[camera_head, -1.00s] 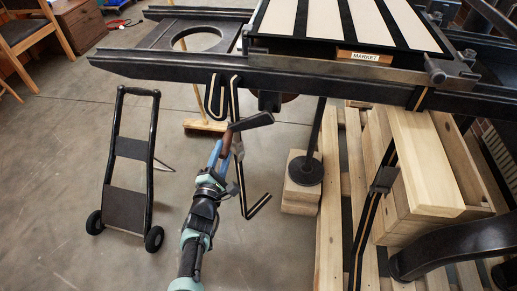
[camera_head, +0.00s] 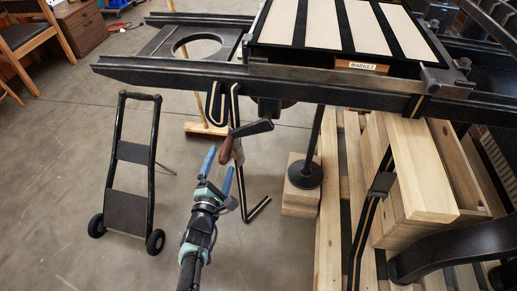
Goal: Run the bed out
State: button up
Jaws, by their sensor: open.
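The bed (camera_head: 345,70) is a dark flat carriage with pale panels between black bars, sitting on the right part of the dark rails (camera_head: 165,74). A wooden plate marked MARKET (camera_head: 362,66) is on its near side. Below the near rail, a dark crank (camera_head: 250,128) carries a brown wooden handle (camera_head: 227,150) at its lower left end. My gripper (camera_head: 218,167) is open, its two blue fingers spread, just below and left of the handle. Nothing shows between the fingers. Whether a fingertip touches the handle I cannot tell.
A black hand truck (camera_head: 128,180) stands on the floor at left. A pallet (camera_head: 335,225) with stacked timber (camera_head: 420,170) lies at right, beside wooden blocks (camera_head: 301,185) under the press leg. A broom (camera_head: 206,128) stands behind the rail.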

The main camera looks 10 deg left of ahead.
jog(key=s+p, duration=0.4)
jog(key=s, duration=0.2)
jog(key=shift+s, duration=0.35)
